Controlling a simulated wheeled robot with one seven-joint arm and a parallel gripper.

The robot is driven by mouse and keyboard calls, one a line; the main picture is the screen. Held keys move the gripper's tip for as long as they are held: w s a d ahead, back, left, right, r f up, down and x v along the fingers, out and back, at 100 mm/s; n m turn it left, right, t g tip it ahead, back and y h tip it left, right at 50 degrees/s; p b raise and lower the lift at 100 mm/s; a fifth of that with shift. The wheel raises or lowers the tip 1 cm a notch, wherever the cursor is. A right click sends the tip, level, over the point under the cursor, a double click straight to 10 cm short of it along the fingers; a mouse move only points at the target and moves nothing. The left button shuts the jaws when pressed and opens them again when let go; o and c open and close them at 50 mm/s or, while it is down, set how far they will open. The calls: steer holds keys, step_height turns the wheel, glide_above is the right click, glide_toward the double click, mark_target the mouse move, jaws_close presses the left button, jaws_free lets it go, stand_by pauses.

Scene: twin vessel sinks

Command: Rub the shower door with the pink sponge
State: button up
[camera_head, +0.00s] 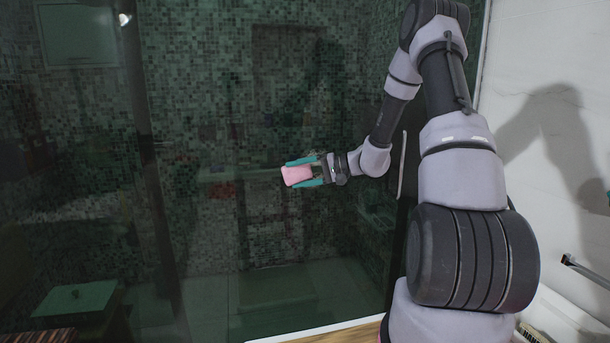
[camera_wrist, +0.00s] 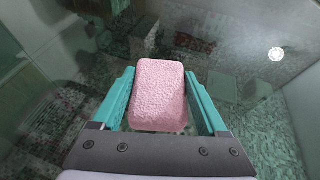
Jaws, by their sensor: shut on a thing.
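The pink sponge (camera_head: 297,175) is a small rounded block held between the teal fingers of my gripper (camera_head: 303,172). In the wrist view the sponge (camera_wrist: 159,95) sits between both fingers of my gripper (camera_wrist: 160,98) and sticks out a little past their tips. The shower door (camera_head: 250,120) is a large dark glass pane with mosaic tile seen through it. My gripper is in front of the glass with the sponge pointing left in the head view. I cannot tell whether the sponge touches the glass.
A vertical dark frame strip (camera_head: 152,170) stands left of the gripper. A white wall (camera_head: 545,120) with a metal bar (camera_head: 585,272) is at the right. A long vertical handle (camera_head: 402,165) shows just right of my wrist. The glass left of the sponge is clear.

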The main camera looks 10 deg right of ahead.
steer(key=shift+a, duration=0.55)
steer(key=shift+r, duration=1.15)
steer(key=shift+s+d+f, duration=0.1)
steer(key=shift+d, duration=1.7)
steer(key=d, duration=1.1)
steer(key=shift+w, duration=0.2)
steer(key=shift+s, duration=0.1)
glide_toward(306, 167)
steer(key=shift+s+d+f, duration=1)
steer(key=shift+d+f, duration=0.05)
steer(key=shift+f, duration=0.15)
